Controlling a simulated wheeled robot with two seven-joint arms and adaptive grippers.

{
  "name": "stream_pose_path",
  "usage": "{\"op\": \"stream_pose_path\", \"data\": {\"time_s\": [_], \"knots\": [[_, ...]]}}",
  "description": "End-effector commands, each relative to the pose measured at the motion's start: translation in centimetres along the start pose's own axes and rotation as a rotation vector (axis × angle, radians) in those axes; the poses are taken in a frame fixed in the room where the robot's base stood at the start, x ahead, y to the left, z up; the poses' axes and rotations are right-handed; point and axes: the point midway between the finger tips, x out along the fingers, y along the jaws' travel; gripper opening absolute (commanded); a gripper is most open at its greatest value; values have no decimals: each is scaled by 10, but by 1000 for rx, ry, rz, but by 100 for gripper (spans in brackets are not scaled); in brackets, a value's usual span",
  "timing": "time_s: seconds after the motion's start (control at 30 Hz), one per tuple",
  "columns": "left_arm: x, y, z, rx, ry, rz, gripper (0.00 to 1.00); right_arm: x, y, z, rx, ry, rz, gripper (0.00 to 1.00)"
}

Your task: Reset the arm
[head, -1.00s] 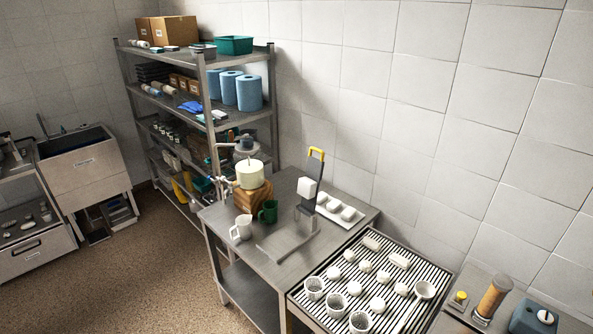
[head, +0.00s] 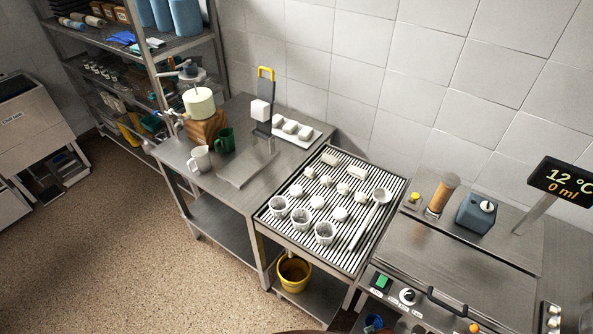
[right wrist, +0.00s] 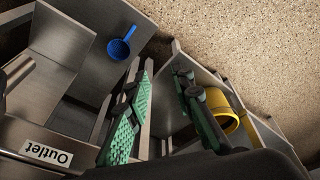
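My right gripper (right wrist: 166,78) shows in the right wrist view with its two green-padded fingers apart and nothing between them. Behind it are the metal frames under a counter, a blue ladle-like pan (right wrist: 121,44) and a yellow bucket (right wrist: 222,110). Neither gripper shows in the head view, and my left gripper is in no view.
A steel table (head: 240,110) left of the rack holds a white mug (head: 200,159), a green mug (head: 225,140) and a white tray (head: 308,140). A counter with a display (head: 563,181) stands on the right. The yellow bucket sits on a low shelf (head: 318,300).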

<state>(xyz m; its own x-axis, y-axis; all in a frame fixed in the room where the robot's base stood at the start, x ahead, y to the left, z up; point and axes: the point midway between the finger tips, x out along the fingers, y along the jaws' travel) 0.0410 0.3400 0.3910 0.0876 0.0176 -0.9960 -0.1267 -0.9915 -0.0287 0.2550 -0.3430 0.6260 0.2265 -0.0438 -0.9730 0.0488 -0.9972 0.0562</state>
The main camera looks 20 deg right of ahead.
Motion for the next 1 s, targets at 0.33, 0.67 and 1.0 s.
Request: {"op": "stream_pose_path", "data": {"time_s": [0.33,0.67,1.0], "knots": [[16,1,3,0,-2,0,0,153,-22,134,-39,-86,-25,22],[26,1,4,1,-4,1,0,203,-28,251,-69,-136,-38,22],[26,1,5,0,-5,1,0,205,-28,259,-71,-139,-39,22]]}}
